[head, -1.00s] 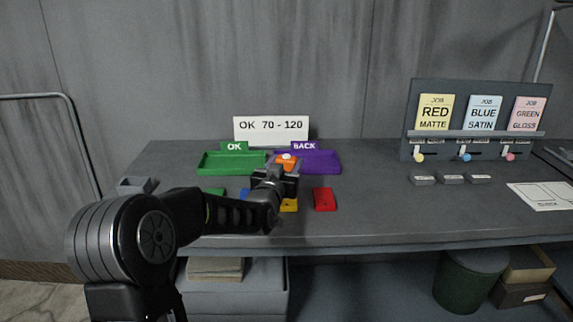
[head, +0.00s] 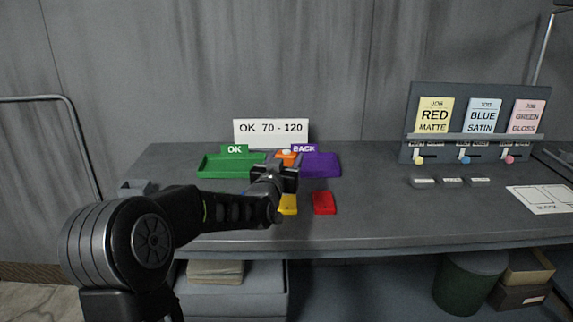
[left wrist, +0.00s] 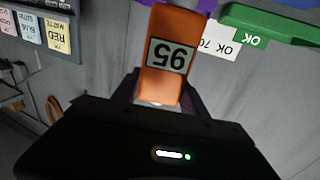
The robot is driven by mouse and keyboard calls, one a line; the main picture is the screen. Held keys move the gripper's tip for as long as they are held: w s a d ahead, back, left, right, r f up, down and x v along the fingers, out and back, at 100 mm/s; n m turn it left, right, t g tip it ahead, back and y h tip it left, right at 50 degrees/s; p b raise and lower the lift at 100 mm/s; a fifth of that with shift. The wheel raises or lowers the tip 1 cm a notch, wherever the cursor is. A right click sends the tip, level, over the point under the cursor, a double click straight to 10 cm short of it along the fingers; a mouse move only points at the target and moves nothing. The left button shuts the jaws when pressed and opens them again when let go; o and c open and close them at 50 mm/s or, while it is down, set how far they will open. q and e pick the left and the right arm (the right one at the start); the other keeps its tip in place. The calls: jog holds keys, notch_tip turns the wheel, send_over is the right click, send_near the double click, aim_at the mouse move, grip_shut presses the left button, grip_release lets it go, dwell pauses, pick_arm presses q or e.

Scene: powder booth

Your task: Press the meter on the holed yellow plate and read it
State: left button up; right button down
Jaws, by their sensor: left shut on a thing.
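My left gripper (head: 287,169) is shut on the orange meter (head: 287,155) above the bench, in front of the trays. In the left wrist view the meter (left wrist: 163,88) stands between the fingers. Its display (left wrist: 167,56) appears upside down and reads 95. The yellow plate (head: 289,205) lies on the bench below and nearer than the gripper, partly hidden by my arm. I cannot make out its hole. The meter is apart from it. My right gripper is not in view.
A red plate (head: 324,203) lies right of the yellow one; a blue plate is mostly hidden by my arm. Behind are a green OK tray (head: 222,172), a purple BACK tray (head: 322,172) and an "OK 70 - 120" sign (head: 271,130).

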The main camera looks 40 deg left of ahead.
aim_at(286, 151)
pick_arm(q)
jog(key=shift+r+p, duration=0.45)
jog(key=shift+r, duration=1.35)
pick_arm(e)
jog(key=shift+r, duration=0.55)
pick_arm(q)
jog(key=shift+f, duration=0.1)
